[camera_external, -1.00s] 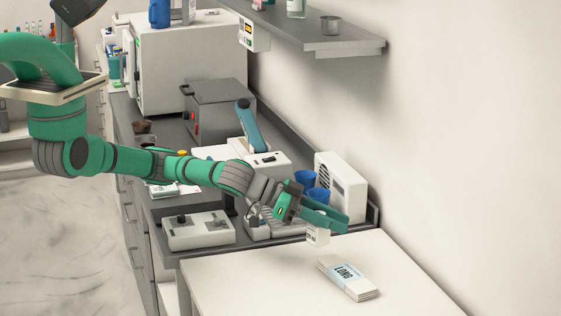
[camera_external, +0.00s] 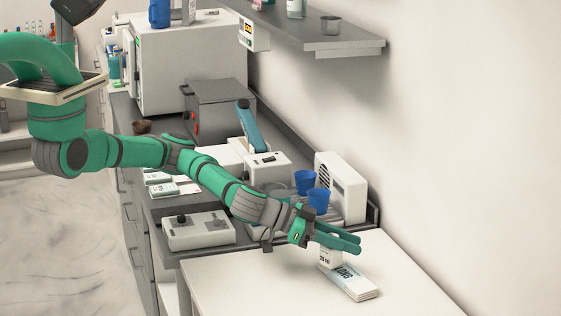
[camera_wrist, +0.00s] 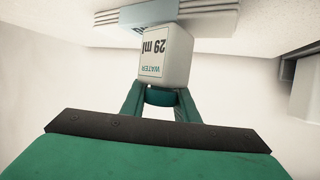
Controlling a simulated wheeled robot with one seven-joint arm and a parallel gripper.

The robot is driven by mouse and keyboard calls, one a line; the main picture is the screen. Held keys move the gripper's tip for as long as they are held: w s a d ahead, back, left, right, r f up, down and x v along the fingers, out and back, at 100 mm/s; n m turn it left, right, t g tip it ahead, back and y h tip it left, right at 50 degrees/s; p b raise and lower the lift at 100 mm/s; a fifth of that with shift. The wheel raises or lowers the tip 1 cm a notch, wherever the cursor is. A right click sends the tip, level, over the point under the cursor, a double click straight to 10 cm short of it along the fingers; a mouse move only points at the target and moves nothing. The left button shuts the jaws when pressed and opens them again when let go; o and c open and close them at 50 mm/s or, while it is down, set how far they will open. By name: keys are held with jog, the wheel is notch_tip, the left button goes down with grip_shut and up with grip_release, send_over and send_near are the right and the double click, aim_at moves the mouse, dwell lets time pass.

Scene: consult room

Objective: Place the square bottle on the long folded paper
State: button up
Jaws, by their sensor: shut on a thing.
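The square bottle (camera_external: 325,257) is white with dark print and hangs below the fingers of my gripper (camera_external: 340,240). In the wrist view the bottle (camera_wrist: 166,55) reads "WATER 29 ml" and sits between the green fingertips (camera_wrist: 162,95), which are shut on it. The long folded paper (camera_external: 352,283) lies flat on the white table, a stack with a pale blue band marked "LONG". The bottle is over or right at the paper's far end. I cannot tell whether it touches. The paper's edge (camera_wrist: 150,14) also shows beyond the bottle in the wrist view.
The white table (camera_external: 250,290) is otherwise clear. Behind it, the grey counter holds a white control box (camera_external: 198,231), two blue cups (camera_external: 318,200) and a white vented unit (camera_external: 345,185). A wall shelf (camera_external: 320,45) hangs above.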

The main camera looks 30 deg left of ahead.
jog(key=shift+f, duration=0.4)
jog(key=shift+f, duration=0.1)
jog(key=o, duration=1)
jog(key=v, duration=1.2)
jog(key=shift+r, duration=0.2)
